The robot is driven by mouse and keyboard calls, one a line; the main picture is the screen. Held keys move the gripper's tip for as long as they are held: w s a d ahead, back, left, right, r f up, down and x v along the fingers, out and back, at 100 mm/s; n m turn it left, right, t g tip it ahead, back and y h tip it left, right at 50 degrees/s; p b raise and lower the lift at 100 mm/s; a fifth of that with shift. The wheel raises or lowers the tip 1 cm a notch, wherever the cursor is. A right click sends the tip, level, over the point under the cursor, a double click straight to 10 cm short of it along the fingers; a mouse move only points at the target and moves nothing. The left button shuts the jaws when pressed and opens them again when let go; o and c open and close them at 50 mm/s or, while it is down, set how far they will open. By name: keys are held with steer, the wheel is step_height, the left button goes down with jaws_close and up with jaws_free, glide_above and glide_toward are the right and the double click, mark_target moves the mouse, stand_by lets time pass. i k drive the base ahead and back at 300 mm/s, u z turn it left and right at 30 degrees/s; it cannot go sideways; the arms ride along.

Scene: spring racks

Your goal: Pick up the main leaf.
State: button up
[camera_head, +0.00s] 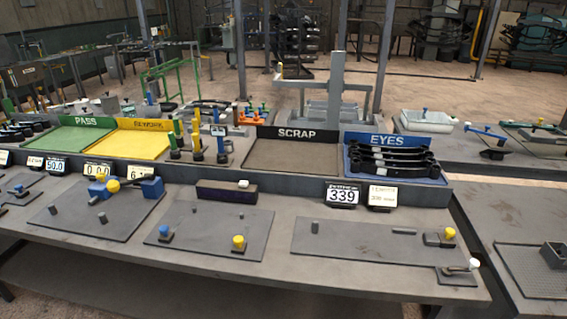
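Several dark, slightly bowed leaves (392,160) with ends that look like eyes lie one behind another in the blue tray marked EYES (412,142), at the back right of the bench. I cannot tell from this view which of them is the main leaf. No other long leaf shows clearly on the bench plates. My gripper is not in view.
The bench (270,262) carries flat grey plates with pegs and knobs, a dark block (226,192) and number displays (342,195). An empty SCRAP tray (291,158), a yellow tray (142,145) and a green PASS tray (78,138) stand along the back.

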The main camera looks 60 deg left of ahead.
mark_target(357, 165)
steer(key=u, duration=0.95)
steer(key=i, duration=0.55)
steer(key=u, duration=0.85)
